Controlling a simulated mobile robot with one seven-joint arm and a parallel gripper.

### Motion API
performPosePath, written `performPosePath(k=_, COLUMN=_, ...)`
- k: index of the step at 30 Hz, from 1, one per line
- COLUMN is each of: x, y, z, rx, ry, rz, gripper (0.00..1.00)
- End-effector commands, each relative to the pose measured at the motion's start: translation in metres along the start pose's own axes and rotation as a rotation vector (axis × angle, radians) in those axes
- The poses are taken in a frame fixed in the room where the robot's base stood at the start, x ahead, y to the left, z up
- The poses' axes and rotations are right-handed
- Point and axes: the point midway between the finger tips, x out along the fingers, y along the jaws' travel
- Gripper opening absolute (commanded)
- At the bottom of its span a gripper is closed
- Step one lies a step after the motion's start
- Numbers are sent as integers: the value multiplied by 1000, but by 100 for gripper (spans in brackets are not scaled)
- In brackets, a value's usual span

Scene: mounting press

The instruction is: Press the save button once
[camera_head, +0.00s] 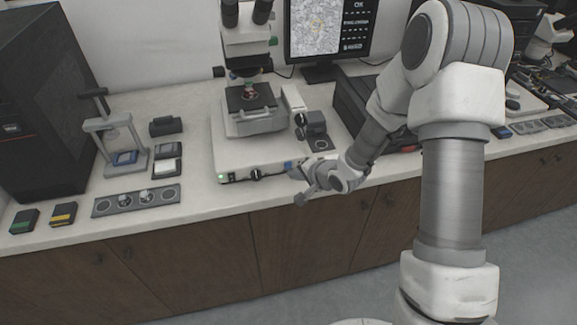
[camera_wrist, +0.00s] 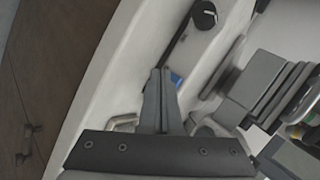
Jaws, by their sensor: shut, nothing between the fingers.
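A small blue button (camera_head: 289,165) sits on the front face of the white microscope base, toward its right end. I take it to be the save button, though no label is readable. In the wrist view the blue patch (camera_wrist: 176,80) shows just beside my fingertips, partly hidden by them. My gripper (camera_head: 292,173) is shut and empty, its tips close in front of the base's front face by the button. In the wrist view the closed fingers (camera_wrist: 160,72) point toward that face. I cannot tell whether they touch the button.
A black knob (camera_head: 254,174) is left of the button on the same face. The microscope (camera_head: 248,100) stands on the base. A monitor (camera_head: 328,35) is behind. A small press (camera_head: 118,145) and a grey strip with round wells (camera_head: 137,200) are at left. Space before the counter is free.

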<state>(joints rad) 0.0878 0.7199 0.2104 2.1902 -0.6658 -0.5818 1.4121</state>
Motion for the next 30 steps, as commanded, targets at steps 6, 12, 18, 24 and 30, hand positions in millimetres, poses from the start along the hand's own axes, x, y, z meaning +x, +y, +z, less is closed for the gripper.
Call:
performPosePath(k=6, x=-5, y=4, z=3, rx=0, ry=1, rz=0, gripper=0)
performPosePath(k=12, x=-19, y=15, z=14, rx=2, ry=0, rz=1, gripper=0)
performPosePath(k=18, x=-32, y=23, z=22, rx=1, ry=1, rz=0, gripper=0)
performPosePath(k=24, x=-35, y=25, z=25, rx=0, ry=1, rz=0, gripper=0)
performPosePath(k=30, x=-35, y=25, z=25, rx=0, ry=1, rz=0, gripper=0)
